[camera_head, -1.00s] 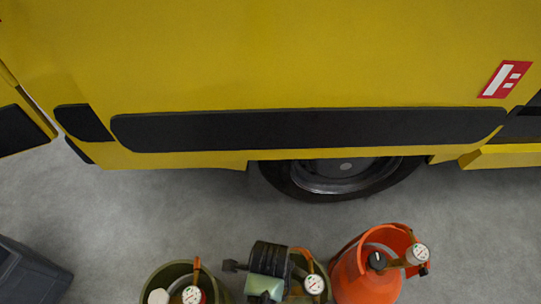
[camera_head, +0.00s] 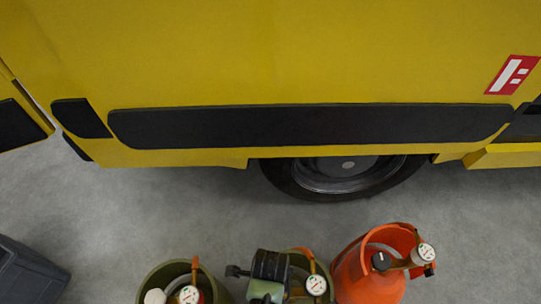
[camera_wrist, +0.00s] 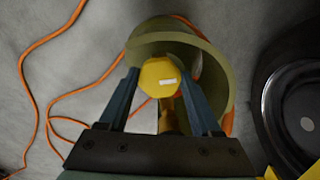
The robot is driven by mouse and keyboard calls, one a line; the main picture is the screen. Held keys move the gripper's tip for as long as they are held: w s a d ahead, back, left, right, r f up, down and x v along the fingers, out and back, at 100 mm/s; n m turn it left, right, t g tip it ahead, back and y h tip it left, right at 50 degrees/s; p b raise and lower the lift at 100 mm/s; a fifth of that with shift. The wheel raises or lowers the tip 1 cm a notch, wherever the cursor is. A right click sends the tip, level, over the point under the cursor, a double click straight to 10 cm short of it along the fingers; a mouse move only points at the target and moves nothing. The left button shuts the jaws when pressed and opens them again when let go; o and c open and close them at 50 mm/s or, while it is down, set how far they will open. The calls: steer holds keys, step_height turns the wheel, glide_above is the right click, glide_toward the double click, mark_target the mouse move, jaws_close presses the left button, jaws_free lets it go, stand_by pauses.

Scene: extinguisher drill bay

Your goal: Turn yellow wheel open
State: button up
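The yellow wheel (camera_wrist: 160,77), with a small white label, is in the middle of the wrist view, over an olive-green cylinder (camera_wrist: 217,62) with a collar. My gripper (camera_wrist: 162,78) has its two blue fingers spread, one on each side of the wheel. The fingertips are close to its rim; I see no clear grip on it. In the head view my gripper (camera_head: 268,275) shows as a dark and pale green shape over the middle olive cylinder (camera_head: 325,262), hiding part of it. The wheel is hidden there.
Another olive cylinder (camera_head: 165,272) stands left and an orange cylinder (camera_head: 368,284) stands right, both with gauges. A yellow vehicle (camera_head: 270,55) with a black wheel (camera_head: 340,185) is behind. An orange hose (camera_wrist: 48,122) lies on the grey floor. A dark box (camera_head: 30,272) is far left.

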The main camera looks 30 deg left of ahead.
steer(key=c, duration=0.6)
